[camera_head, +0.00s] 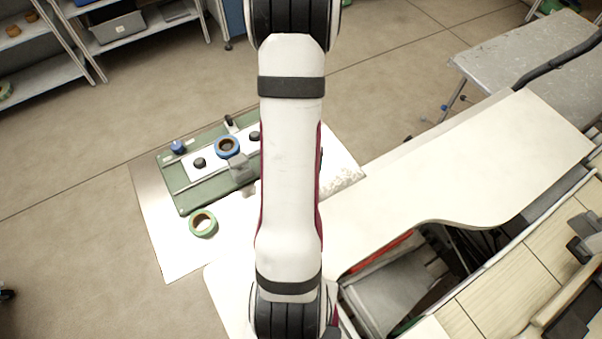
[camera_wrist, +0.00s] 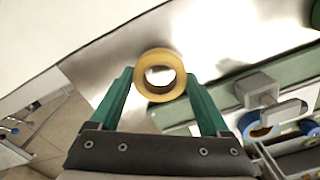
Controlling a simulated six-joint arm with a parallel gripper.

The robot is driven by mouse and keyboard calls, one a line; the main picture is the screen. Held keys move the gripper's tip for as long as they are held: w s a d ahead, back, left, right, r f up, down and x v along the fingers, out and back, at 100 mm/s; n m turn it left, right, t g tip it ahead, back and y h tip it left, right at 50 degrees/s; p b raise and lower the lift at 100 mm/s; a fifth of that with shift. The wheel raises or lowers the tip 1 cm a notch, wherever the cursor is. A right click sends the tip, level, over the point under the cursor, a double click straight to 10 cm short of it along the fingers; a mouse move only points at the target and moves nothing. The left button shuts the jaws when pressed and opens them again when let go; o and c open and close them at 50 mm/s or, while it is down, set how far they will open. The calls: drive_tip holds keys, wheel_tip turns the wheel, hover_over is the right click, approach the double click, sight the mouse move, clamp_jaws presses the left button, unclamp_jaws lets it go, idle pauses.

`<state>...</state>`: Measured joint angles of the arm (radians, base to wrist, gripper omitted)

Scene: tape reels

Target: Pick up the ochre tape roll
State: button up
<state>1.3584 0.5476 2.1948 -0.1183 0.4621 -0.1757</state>
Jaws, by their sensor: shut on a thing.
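The ochre tape roll (camera_wrist: 158,95) is a yellow ring in the middle of the wrist view, with its hole facing the camera. My gripper (camera_wrist: 158,73) has one green finger on each side of it, shut on its outer edge. I cannot tell from this view how high the roll is above the surface. In the head view my arm covers both the roll and the gripper.
A green tape roll (camera_head: 192,229) lies on the white table, left of my arm. A blue tape roll (camera_head: 217,152) sits on the green-based fixture (camera_head: 186,204) behind it, among black knobs. A grey block (camera_wrist: 257,88) stands close right of my gripper.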

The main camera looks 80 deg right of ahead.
drive_tip(key=s+a+r, duration=0.4)
drive_tip(key=s+r, duration=0.4)
drive_tip(key=s, duration=0.3)
drive_tip(key=w+d+r, duration=0.4)
drive_tip(key=w+d, duration=0.9)
drive_tip(key=w, duration=0.2)
drive_tip(key=w+f, duration=0.2)
drive_tip(key=w, duration=0.1)
drive_tip(key=w+f, duration=0.2)
drive_tip(key=w, duration=0.2)
drive_tip(key=w+f, duration=0.2)
drive_tip(key=w, duration=0.1)
drive_tip(key=shift+w, duration=0.2)
drive_tip(key=f, duration=0.4)
drive_tip(key=shift+w, duration=0.4)
drive_tip(key=shift+d+f, duration=0.1)
drive_tip(key=shift+f, duration=0.15)
drive_tip(key=shift+f, duration=0.55)
